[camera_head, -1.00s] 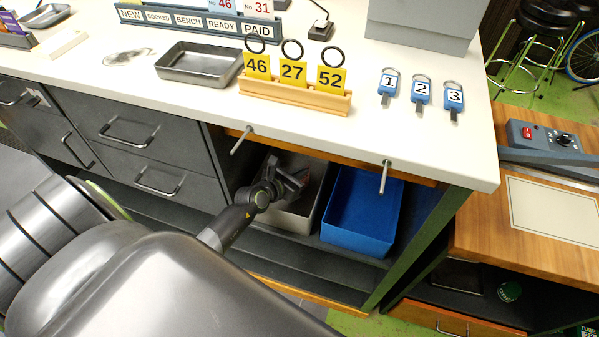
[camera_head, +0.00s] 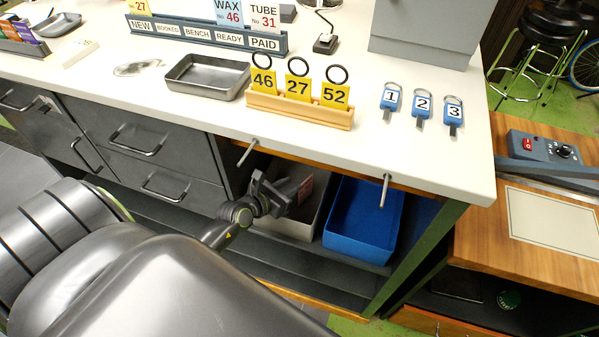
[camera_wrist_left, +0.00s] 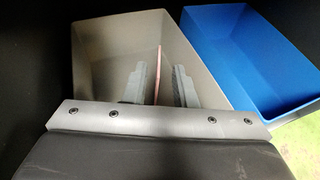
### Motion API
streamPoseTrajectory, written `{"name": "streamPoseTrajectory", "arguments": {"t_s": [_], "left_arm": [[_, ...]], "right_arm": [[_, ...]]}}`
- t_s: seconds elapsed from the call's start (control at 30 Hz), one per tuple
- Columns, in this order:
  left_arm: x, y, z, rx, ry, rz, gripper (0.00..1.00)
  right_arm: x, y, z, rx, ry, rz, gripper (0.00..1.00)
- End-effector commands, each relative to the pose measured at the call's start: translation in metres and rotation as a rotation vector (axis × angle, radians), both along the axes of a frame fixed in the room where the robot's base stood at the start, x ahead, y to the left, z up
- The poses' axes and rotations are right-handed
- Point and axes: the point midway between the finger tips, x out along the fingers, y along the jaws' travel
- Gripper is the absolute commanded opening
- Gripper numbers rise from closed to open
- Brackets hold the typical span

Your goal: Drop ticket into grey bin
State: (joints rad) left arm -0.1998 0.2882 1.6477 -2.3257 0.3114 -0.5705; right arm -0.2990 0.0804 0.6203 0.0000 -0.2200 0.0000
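The grey bin (camera_head: 290,230) stands on the shelf under the bench, left of the blue bin. It also shows in the left wrist view (camera_wrist_left: 98,62). My left gripper (camera_head: 297,190) is over the grey bin's opening and points down into it. In the left wrist view its two fingers (camera_wrist_left: 160,86) stand apart. A thin reddish ticket (camera_wrist_left: 157,72) shows edge-on between them, with a gap on each side. In the head view the ticket (camera_head: 305,188) shows pinkish just past the fingers. Whether its lower end touches the bin is hidden. My right gripper is not in view.
The blue bin (camera_head: 362,215) is close on the right. The bench top's front edge and two metal pegs (camera_head: 385,190) overhang the shelf. Yellow number tags (camera_head: 297,88), a metal tray (camera_head: 207,77) and blue key tags (camera_head: 422,105) are on the bench top.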

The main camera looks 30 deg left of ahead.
Motion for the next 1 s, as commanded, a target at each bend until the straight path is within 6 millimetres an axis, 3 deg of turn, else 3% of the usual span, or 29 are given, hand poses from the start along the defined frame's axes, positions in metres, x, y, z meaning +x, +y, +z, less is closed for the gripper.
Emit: {"name": "streamPoseTrajectory", "arguments": {"t_s": [0.1,0.33,1.0], "left_arm": [[-0.023,0.003,0.010,0.000,0.001,0.000,0.24],[-0.046,0.007,0.018,0.000,0.001,0.000,0.24],[-0.049,0.007,0.020,-0.001,0.000,0.000,0.24]], "right_arm": [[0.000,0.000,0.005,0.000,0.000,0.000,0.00],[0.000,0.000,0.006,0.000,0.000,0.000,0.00],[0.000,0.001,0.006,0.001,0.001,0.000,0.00]]}}
